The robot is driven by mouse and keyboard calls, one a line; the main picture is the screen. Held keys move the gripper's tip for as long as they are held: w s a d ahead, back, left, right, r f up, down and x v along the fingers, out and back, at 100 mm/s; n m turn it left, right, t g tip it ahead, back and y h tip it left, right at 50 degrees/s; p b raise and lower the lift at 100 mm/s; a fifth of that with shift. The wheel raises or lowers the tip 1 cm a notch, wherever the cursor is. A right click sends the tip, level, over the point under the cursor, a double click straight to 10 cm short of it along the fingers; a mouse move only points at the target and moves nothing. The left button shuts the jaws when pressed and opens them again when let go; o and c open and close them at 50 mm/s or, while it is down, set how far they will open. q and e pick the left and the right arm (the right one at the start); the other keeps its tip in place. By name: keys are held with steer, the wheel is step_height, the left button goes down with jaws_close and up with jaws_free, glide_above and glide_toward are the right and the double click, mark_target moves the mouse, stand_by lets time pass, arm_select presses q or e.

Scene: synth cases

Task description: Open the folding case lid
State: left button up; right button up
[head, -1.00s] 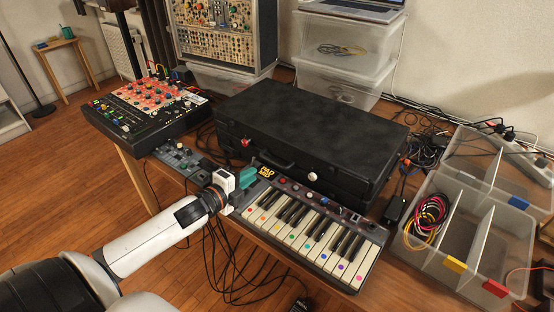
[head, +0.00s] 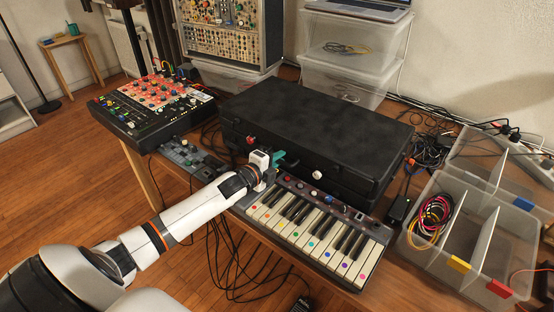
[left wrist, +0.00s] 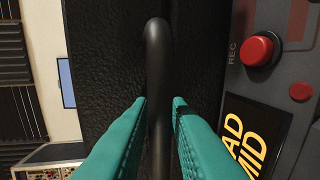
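The black folding case (head: 318,128) lies flat on the table with its lid shut. A red knob (head: 250,140) and a white knob (head: 316,174) sit on its front face. My left gripper (head: 280,160) is at the middle of that face, at the carry handle. In the left wrist view, its teal fingertips stand on both sides of the black handle bar (left wrist: 158,60), with a thin gap showing on the right, so it looks open. The handle's lower end is partly hidden between the fingers. My right gripper is not in view.
A small keyboard (head: 312,232) lies right in front of the case, below my gripper. A mixer (head: 150,103) stands to the left, a clear divided bin (head: 468,228) to the right. Stacked clear boxes (head: 350,47) and a synth rack (head: 222,30) stand behind. Loose cables lie around.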

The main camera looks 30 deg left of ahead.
arm_select(q)
jaws_close()
steer(key=shift+r, duration=0.1)
